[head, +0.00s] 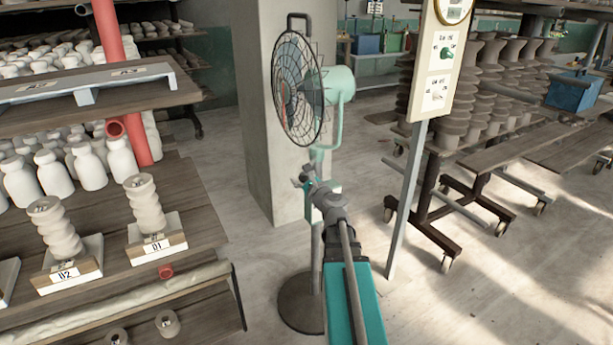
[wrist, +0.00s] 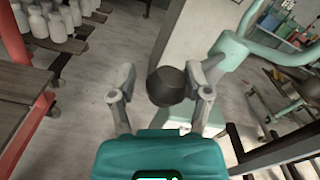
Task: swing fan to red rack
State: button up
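The pedestal fan (head: 297,92) stands in the head view beside a concrete pillar, its dark wire cage turned left, with a mint-green housing and yoke (head: 340,85) and a dark round base (head: 300,305). Its mint yoke also shows in the wrist view (wrist: 240,48). My gripper (head: 307,180) is just below the fan head. In the wrist view my gripper (wrist: 164,75) has its fingers spread, with a dark rounded part (wrist: 167,88) between them; I cannot tell whether they touch it. The red rack's post (head: 107,35) stands at left beside shelves of white pottery.
Shelves with white bottles (head: 120,163) and ribbed pieces on stands (head: 145,205) fill the left. A post with a control panel (head: 440,65) stands right of the fan. Wheeled racks of ribbed clay pieces (head: 487,75) stand farther right. Floor between is clear.

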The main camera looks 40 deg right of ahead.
jog(key=shift+o, duration=1)
jog(key=shift+w+f, duration=0.15)
jog(key=shift+o, duration=0.6)
jog(key=shift+d+f, duration=0.1)
jog(key=shift+d, duration=0.2)
jog(key=shift+s+a, duration=0.1)
jog(key=shift+s, duration=0.15)
jog(key=shift+s+a, duration=0.2)
jog(key=shift+s, duration=1.55)
jog(key=shift+s+a, duration=0.15)
jog(key=shift+s, duration=1.6)
